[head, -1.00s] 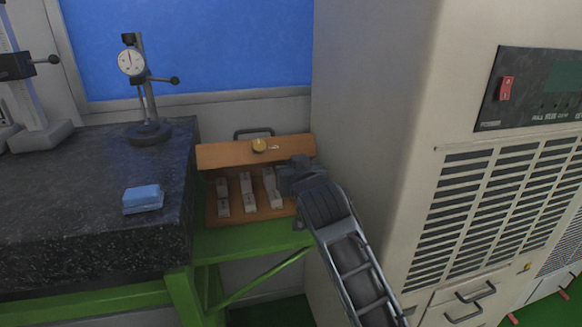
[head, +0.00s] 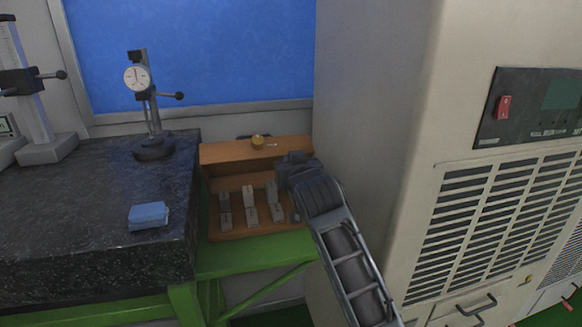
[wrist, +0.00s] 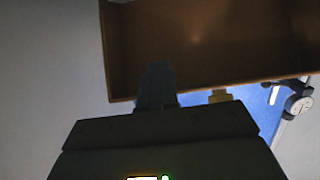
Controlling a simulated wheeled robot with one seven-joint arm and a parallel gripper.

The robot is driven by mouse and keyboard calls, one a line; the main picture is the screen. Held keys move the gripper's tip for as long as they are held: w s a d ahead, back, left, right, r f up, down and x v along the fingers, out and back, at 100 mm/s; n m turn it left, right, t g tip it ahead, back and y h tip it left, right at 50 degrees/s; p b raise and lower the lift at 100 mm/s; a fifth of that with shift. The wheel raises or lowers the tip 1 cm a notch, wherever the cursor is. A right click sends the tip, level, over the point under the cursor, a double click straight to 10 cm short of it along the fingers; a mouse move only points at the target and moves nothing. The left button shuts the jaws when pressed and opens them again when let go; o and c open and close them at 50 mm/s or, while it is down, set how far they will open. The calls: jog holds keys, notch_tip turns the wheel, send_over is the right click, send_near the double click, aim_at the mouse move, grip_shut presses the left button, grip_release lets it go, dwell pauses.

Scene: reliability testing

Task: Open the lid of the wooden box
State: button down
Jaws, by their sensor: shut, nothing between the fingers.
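The wooden box (head: 211,227) stands on a green bench, with several grey blocks (head: 250,207) inside. My gripper (head: 288,168) is at the right part of the box, by the lid's lower edge, shut and empty. In the wrist view the gripper's fingers (wrist: 157,80) overlap the edge of the lid's brown inner side (wrist: 210,55). I cannot tell whether they touch it. The knob also shows there (wrist: 220,96).
A dark granite table (head: 80,215) stands left of the box, with a blue block (head: 149,215) and a dial gauge stand (head: 150,105) on it. A tall beige cabinet (head: 370,120) stands close on the right. A dark handle shows just behind the lid.

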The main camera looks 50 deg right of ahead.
aim_at(287, 146)
jog(key=shift+w+d+r, duration=0.35)
jog(key=shift+w+d, duration=0.4)
jog(key=shift+w, duration=0.35)
jog(key=shift+w+d+r, duration=0.35)
jog(key=shift+w+d, duration=0.4)
jog(key=shift+w, duration=0.3)
jog(key=shift+w+d+r, duration=0.35)
jog(key=shift+w+d, duration=0.4)
jog(key=shift+w, duration=0.35)
jog(key=shift+w+d+r, duration=0.4)
jog(key=shift+w+d, duration=0.1)
jog(key=shift+w, duration=0.3)
jog(key=shift+r, duration=0.1)
jog(key=p+v, duration=0.1)
jog(key=v, duration=0.2)
jog(key=p+v, duration=0.1)
jog(key=v, duration=0.2)
jog(key=f+v, duration=0.1)
jog(key=v, duration=0.2)
jog(key=shift+s+a+p, duration=0.1)
jog(key=shift+a+p, duration=0.05)
jog(key=shift+p, duration=0.25)
jog(key=shift+s+a+r, duration=0.15)
jog(key=shift+s, duration=0.15)
jog(key=shift+f, duration=0.35)
